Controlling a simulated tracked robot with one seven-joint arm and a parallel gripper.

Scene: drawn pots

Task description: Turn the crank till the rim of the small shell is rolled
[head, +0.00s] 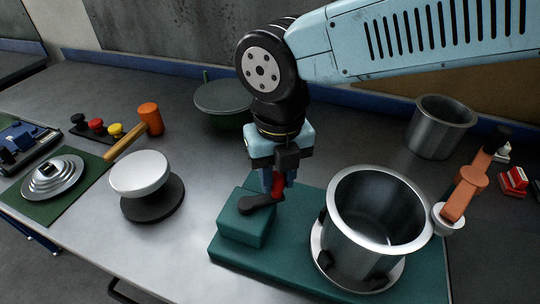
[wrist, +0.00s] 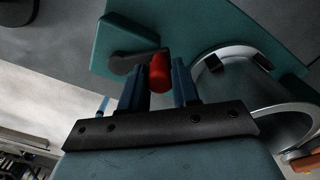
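The crank has a dark arm (head: 258,203) on a teal box (head: 240,225) and an upright red handle (head: 277,187). The red handle also shows in the wrist view (wrist: 160,73), with the dark arm (wrist: 130,58) to its left. My gripper (wrist: 159,80) has one blue finger on each side of the red handle, closed up against it; my gripper shows from above the crank in the head view (head: 279,182). The metal shell (head: 365,250) stands upright and open on a round plate on the teal base (head: 290,270). Its rim looks flared. The fingers partly hide the handle.
An orange roller arm (head: 463,195) with a pale roller (head: 447,217) stands by the shell's right rim. A white-domed stand (head: 140,174), mallet (head: 148,120) and stepped disc (head: 65,178) lie left. A green lidded pot (head: 222,98) stands at the back.

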